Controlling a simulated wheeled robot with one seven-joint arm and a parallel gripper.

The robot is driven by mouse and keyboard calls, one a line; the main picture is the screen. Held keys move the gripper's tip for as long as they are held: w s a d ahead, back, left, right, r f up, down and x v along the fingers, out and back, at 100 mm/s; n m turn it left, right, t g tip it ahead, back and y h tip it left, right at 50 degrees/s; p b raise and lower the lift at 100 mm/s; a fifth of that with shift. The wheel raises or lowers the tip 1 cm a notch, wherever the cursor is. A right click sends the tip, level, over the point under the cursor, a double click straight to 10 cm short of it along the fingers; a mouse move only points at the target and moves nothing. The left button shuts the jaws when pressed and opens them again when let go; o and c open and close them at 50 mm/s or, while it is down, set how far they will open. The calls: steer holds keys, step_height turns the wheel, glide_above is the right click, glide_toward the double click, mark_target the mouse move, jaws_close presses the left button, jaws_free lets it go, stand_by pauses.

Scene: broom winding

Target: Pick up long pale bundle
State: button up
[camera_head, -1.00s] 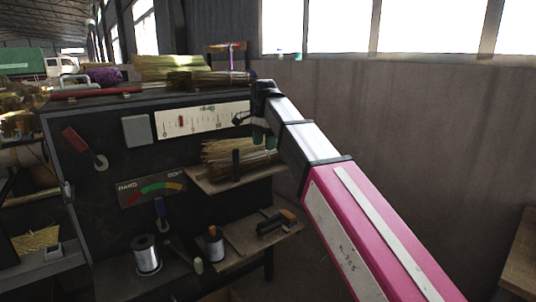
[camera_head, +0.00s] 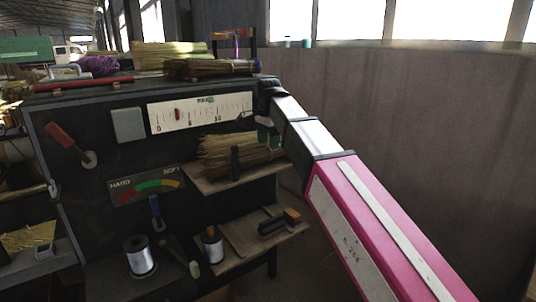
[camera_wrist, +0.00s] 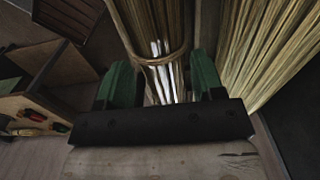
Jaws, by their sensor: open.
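Pale straw bundles (camera_head: 238,152) lie on a small wooden shelf on the dark bench front in the head view. My gripper (camera_head: 268,136) has green fingers and is at the right end of this straw, partly hidden by my arm. In the wrist view my gripper (camera_wrist: 162,75) is open, with a banded straw bundle (camera_wrist: 150,20) running between or just beyond its fingers. I cannot tell whether they touch it. A second, paler bundle (camera_wrist: 270,45) lies to the right of the fingers. I cannot tell which is the long pale one.
More straw bundles (camera_head: 165,55) lie on the bench top. A lower shelf (camera_head: 245,240) holds a can and a dark-handled tool. A wire spool (camera_head: 140,257) stands to its left. The wall side at right is clear.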

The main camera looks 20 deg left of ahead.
step_height(320, 180, down, 5)
steer(key=shift+d+r, duration=0.1)
steer(key=shift+d, duration=0.05)
steer(key=shift+w, duration=0.1)
steer(key=c, duration=0.6)
